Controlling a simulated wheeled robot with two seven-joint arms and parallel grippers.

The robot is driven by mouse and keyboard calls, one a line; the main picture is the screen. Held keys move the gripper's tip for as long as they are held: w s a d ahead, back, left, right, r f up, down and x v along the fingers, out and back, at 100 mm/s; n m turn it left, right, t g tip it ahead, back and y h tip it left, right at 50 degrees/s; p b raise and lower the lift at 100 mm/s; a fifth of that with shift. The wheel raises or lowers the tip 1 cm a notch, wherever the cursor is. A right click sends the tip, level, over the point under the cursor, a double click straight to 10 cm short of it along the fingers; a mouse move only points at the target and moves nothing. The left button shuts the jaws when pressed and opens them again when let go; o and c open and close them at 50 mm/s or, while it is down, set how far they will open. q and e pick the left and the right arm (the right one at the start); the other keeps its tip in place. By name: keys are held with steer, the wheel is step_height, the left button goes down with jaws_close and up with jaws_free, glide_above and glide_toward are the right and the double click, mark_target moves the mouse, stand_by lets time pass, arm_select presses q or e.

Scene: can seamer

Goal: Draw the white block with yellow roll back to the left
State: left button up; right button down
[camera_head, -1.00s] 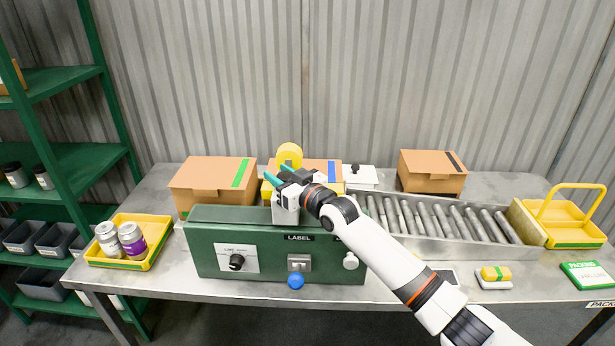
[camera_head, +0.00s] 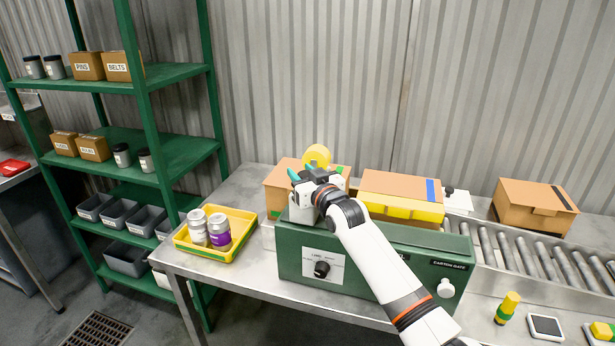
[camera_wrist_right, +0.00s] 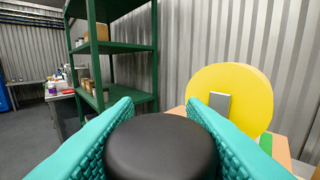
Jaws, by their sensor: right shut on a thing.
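The white block (camera_head: 301,212) sits at the left end of the top of the green machine (camera_head: 290,262). The yellow roll (camera_head: 317,154) rises just behind it and also shows at the right of the right wrist view (camera_wrist_right: 232,92). My right gripper (camera_head: 313,178) is over the block, its teal fingers shut on a round black knob (camera_wrist_right: 160,145) that fills the space between them. The gripper and wrist hide part of the block. My left gripper is not in view.
A yellow tray (camera_head: 245,236) with two jars stands left of the machine. One carton (camera_head: 283,187) is behind the block. Another carton (camera_head: 400,184) with a yellow front strip is right of it. A roller conveyor (camera_head: 520,252) runs right. A green shelf (camera_head: 145,100) stands at left.

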steer(key=shift+a, duration=0.1)
steer(key=c, duration=1.1)
jaws_free()
steer(key=shift+o, duration=0.9)
steer(key=shift+a, duration=0.25)
steer(key=shift+s+d, duration=0.35)
steer(key=b+v, duration=0.2)
steer(key=v, duration=0.9)
steer(key=shift+s+a+f, duration=0.1)
